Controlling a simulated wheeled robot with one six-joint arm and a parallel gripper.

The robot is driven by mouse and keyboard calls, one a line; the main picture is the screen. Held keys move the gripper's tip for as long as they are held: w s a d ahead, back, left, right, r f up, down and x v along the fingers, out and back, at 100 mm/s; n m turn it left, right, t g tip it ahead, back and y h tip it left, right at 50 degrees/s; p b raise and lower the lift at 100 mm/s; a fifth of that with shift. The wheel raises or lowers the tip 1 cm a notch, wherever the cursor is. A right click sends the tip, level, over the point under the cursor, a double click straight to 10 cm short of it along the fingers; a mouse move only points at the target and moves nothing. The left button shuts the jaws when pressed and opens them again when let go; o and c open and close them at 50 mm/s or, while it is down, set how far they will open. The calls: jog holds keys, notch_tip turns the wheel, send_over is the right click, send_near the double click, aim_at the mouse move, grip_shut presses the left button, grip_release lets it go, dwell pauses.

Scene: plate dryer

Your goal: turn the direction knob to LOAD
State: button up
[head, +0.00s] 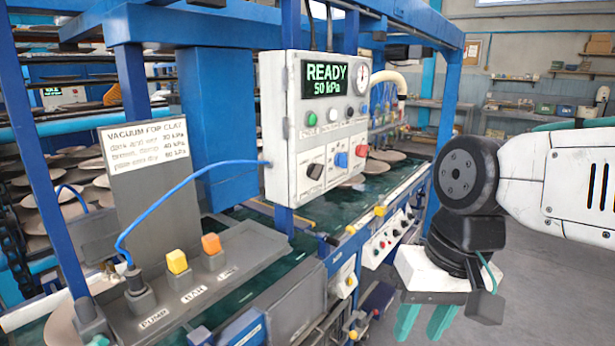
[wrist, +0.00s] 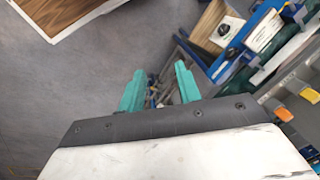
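The white control box (head: 290,205) hangs on the blue frame in the head view, with a display reading READY 50 kPa. The wrist view does not clearly show the direction knob.
A blue knob (head: 341,160), a red button (head: 361,152) and a gauge (head: 363,79) share the box. A grey console (head: 200,290) with yellow and orange buttons and a blue cable stands in front at left. Grey floor (head: 520,300) is open at right.

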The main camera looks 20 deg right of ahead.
jog(key=w+a+m+y, duration=0.4)
jog(key=w+a+m, duration=0.1)
jog(key=m, duration=0.2)
jog(key=m+t+y, duration=0.5)
jog(key=m+t, duration=0.9)
jog(key=m, duration=1.5)
send_near(322, 171)
jog(key=w, duration=0.1)
jog(key=x, duration=0.7)
jog(key=shift+w+a, duration=0.1)
jog(key=shift+a, duration=0.2)
